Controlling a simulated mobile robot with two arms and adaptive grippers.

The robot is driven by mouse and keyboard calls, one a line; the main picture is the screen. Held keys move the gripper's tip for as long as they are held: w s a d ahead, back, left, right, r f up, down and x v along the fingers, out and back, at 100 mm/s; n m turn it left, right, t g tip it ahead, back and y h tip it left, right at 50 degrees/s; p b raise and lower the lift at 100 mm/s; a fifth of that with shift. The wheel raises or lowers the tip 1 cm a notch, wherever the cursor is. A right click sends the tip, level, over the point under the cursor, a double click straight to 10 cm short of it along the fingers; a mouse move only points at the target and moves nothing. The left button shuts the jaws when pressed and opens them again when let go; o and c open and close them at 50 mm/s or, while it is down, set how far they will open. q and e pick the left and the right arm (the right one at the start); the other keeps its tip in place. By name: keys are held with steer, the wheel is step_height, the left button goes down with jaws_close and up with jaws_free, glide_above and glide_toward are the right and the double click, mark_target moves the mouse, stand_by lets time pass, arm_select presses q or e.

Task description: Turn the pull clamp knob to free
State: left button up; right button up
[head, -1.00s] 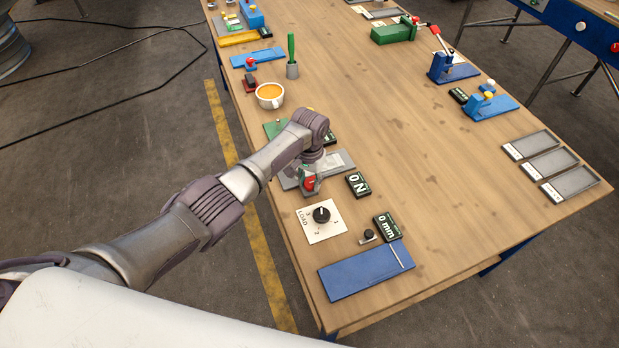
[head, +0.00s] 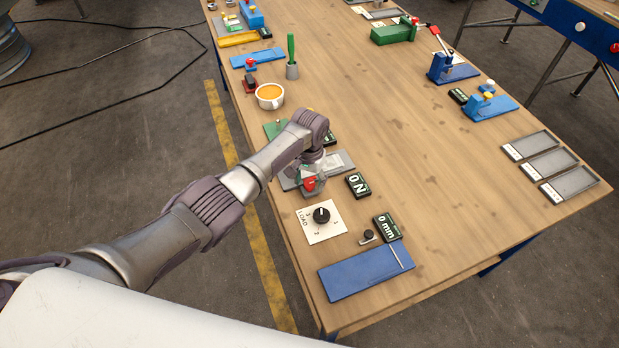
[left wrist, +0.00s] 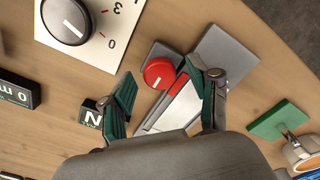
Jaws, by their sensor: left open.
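The red round knob (head: 309,184) sits on a grey clamp fixture near the table's left edge. In the left wrist view the red knob (left wrist: 159,73) has a pale line across its face and stands on the fixture's grey block, beside a grey plate (left wrist: 225,57). My left gripper (head: 309,173) is above the fixture, mostly hidden by its own wrist in the head view. In the left wrist view my left gripper (left wrist: 160,68) is open, its two green-padded fingers apart with the knob showing between their tips. Contact cannot be told. My right gripper is out of view.
A LOAD dial (head: 321,215) on a white plate, an N display (head: 358,185) and a 0 mm display (head: 386,226) stand close by. A blue plate (head: 364,272) lies at the near end. A cup (head: 270,96) stands farther back. The table's middle is clear.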

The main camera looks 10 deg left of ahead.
mark_target(309, 183)
arm_select(q)
step_height(309, 183, up, 12)
stand_by(0.5)
stand_by(0.3)
